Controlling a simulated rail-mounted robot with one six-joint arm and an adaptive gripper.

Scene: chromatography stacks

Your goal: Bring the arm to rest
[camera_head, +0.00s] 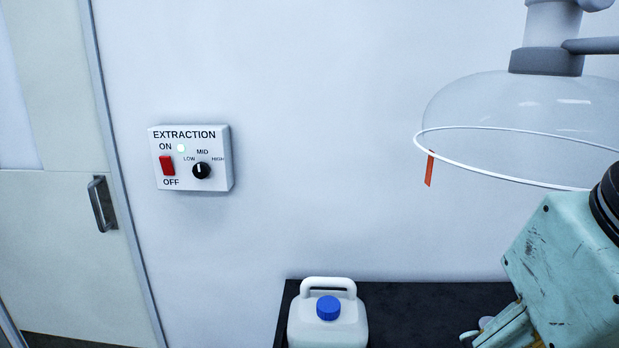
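Part of my arm (565,268), teal and scuffed with a black ring joint, shows at the lower right edge of the head view. It stands in front of the wall, below the clear hood. The rest of the arm is cut off by the frame. My gripper is not in view, so its fingers and anything in them cannot be seen.
A clear extraction hood (520,110) with a hanging orange strip (429,169) is above the arm. A white jug with a blue cap (328,308) stands on a black bench (425,300). An extraction switch box (190,158) is on the wall; a door handle (102,204) is left.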

